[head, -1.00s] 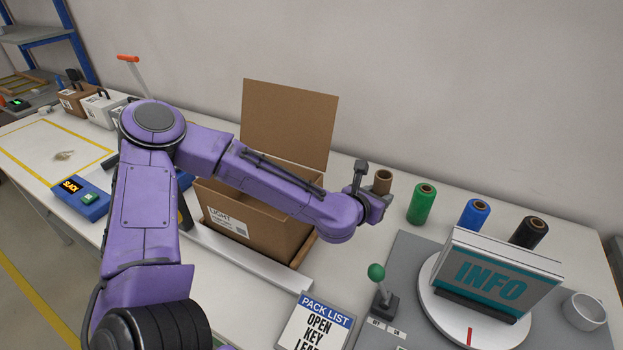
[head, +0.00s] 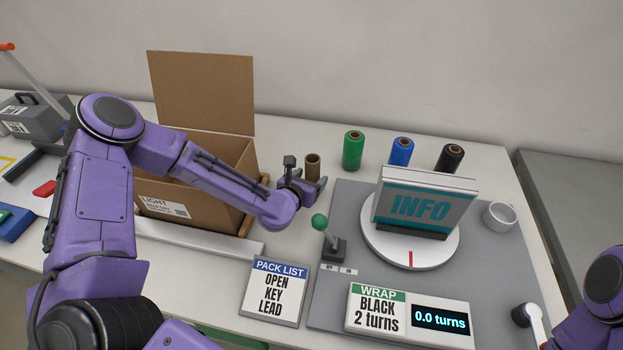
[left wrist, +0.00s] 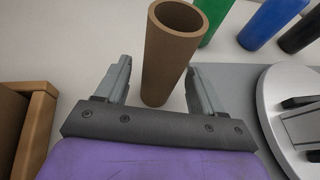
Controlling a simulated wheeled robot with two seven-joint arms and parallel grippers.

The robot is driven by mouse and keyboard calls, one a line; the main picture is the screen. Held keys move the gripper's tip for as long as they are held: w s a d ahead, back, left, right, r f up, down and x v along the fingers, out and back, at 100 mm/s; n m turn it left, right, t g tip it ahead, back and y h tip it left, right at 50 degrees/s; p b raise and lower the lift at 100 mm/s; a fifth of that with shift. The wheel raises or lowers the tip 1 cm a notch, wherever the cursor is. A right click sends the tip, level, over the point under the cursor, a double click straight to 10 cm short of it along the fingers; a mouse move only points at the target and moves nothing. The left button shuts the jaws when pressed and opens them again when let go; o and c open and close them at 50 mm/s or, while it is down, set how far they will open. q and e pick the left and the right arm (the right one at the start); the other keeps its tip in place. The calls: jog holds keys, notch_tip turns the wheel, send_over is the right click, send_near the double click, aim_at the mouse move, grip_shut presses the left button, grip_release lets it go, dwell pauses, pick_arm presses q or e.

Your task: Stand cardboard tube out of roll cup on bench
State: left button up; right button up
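The brown cardboard tube (head: 313,167) stands upright on the bench (head: 300,238), behind the grey mat's left corner. In the left wrist view the tube (left wrist: 168,60) rises between my left fingers, with a gap on each side. My left gripper (head: 306,186) is open around the tube's lower part and does not grip it. The white round cup (head: 499,216) sits at the mat's right side and looks empty. A purple link of my right arm shows at the lower right edge; its gripper is not visible.
Green (head: 353,151), blue (head: 401,152) and black (head: 450,158) rolls stand along the back. An INFO box (head: 424,205) sits on a white turntable (head: 385,247). A green-knobbed lever (head: 320,222) is close to my left gripper. An open carton (head: 235,160) stands left.

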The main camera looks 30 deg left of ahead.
pick_arm(q)
jog(key=v, duration=1.2)
